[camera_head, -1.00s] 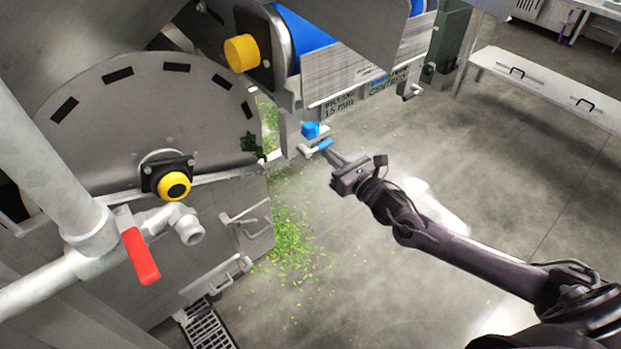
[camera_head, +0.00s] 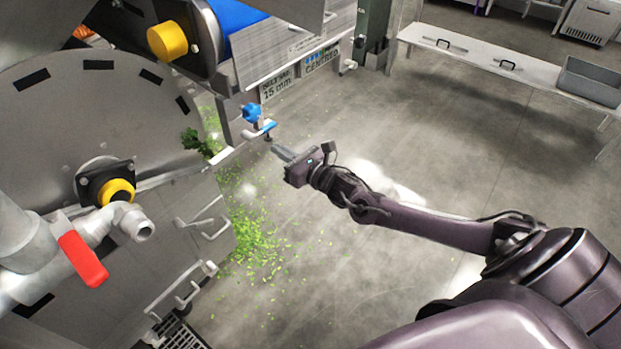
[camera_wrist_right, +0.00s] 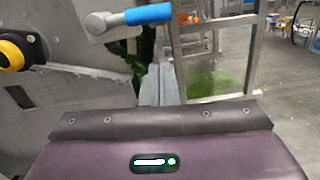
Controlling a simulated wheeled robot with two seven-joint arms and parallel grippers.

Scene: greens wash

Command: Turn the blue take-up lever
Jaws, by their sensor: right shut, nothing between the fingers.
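The blue take-up lever (camera_head: 264,127) sits at the lower corner of the conveyor frame, below the blue belt, with a blue knob (camera_head: 252,111) beside it. In the right wrist view the lever's blue grip (camera_wrist_right: 148,14) points right from a metal hub (camera_wrist_right: 104,25) at the top. My right gripper (camera_head: 276,149) is shut and empty, just below and right of the lever in the head view, apart from it. In the right wrist view the shut fingers (camera_wrist_right: 158,84) lie below the blue grip. My left gripper is not in view.
A drum with a yellow-capped bearing (camera_head: 117,191) and a pipe with a red valve handle (camera_head: 83,259) stand at left. A yellow roller end (camera_head: 167,40) is above. Green leaf scraps (camera_head: 250,240) litter the floor. The floor at right is open up to a bench (camera_head: 480,65).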

